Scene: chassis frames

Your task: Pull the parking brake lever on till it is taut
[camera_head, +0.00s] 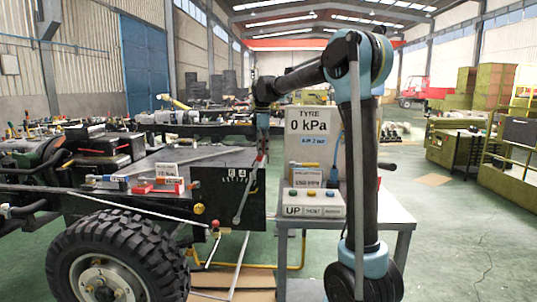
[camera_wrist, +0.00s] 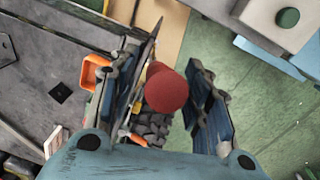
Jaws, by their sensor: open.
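The lever (camera_head: 246,195) is a slim grey rod beside the dark side plate of the chassis, tilted with its top to the right. A small red part shows near its top, just below my gripper (camera_head: 262,140). In the wrist view a round red knob (camera_wrist: 167,91) sits between the two fingers of my gripper (camera_wrist: 168,78). The fingers stand apart with gaps visible beside the knob, so my gripper is open around it. The rod under the knob is hidden in the wrist view. A marked scale (camera_head: 237,175) shows on the side plate.
A large tyre (camera_head: 118,258) stands at the front left. A grey table (camera_head: 392,215) on the right carries a button box (camera_head: 312,210) and a "0 kPa" sign (camera_head: 308,121). Red blocks lie on the chassis top. Open green floor extends at the right.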

